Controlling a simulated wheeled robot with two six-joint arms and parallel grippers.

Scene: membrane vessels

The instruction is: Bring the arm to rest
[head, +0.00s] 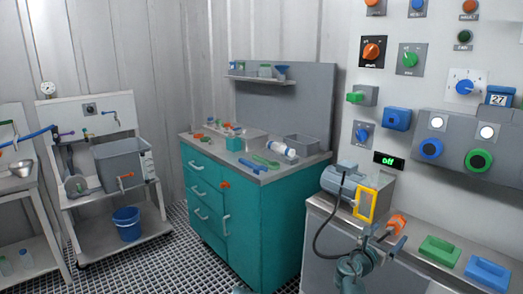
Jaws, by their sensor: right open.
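My right gripper (376,243) is at the lower right of the head view, in front of the near edge of the grey bench. It is open, and I see nothing held between its fingers. A small blue-grey piece shows at the bottom edge left of centre, possibly part of my left arm; no left gripper fingers show.
The grey bench (318,206) bears a pump (345,181) with a black hose, a green block (440,250) and a blue block (487,272). A control panel rises behind. A teal cabinet (262,240) stands in the middle, a blue bucket (127,224) at left. The grated floor between is clear.

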